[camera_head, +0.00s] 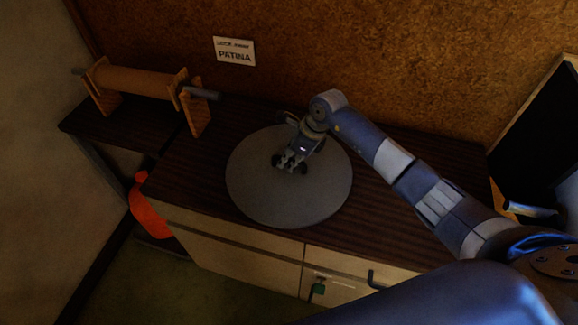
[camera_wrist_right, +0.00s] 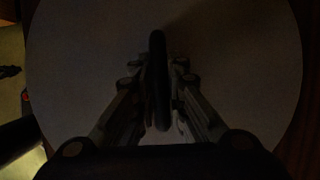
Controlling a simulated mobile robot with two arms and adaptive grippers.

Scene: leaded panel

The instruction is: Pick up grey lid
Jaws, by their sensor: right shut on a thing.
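The grey lid (camera_head: 265,200) is a large round disc over the dark wooden cabinet top. It fills most of the right wrist view (camera_wrist_right: 230,60). My right gripper (camera_head: 290,163) is above the middle of the lid, pointing down. In the right wrist view its fingers (camera_wrist_right: 158,95) are closed on the lid's dark upright handle (camera_wrist_right: 158,50). I cannot tell whether the lid rests on the top or is slightly raised. My left gripper is not in view.
The cabinet (camera_head: 250,249) has light fronts with dark handles. A wooden roller on a stand (camera_head: 135,80) is at the left. A sign reading PATINA (camera_head: 234,50) is on the brown back wall. An orange-red thing (camera_head: 148,212) is low at the left. A dark panel (camera_head: 540,135) stands at the right.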

